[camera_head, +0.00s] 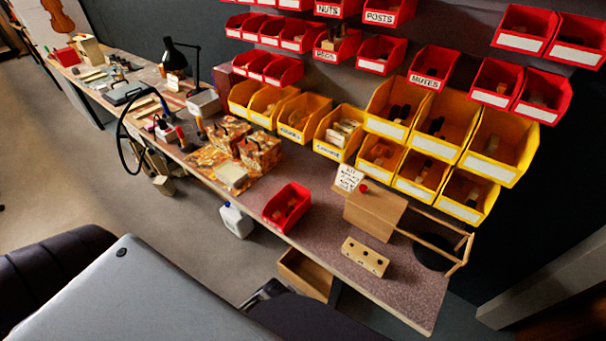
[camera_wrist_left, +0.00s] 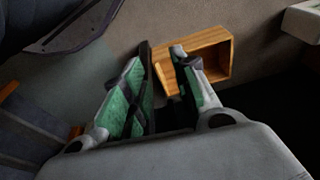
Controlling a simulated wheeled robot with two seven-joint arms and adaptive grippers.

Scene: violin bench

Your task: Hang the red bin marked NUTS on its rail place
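A red bin (camera_head: 287,207) stands on the front of the bench, with small dark items inside; no label shows on the sides I see. A red bin with a NUTS label (camera_head: 328,10) hangs in the top row on the wall, cut by the picture's top edge. The upper red row has a bare stretch (camera_head: 455,28) right of the POSTS bin (camera_head: 389,14). My left gripper (camera_wrist_left: 163,62) shows in the left wrist view, its green-padded fingers apart with nothing between them. It is below the bench, near a wooden box. My right gripper is not in view.
Yellow bins (camera_head: 340,132) hang below the red ones. On the bench (camera_head: 412,296) are a wooden box (camera_head: 374,212), a block with holes (camera_head: 365,257) and a wooden frame (camera_head: 440,245). An open wooden box (camera_head: 305,275) and a white jug (camera_head: 236,220) are below the bench edge.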

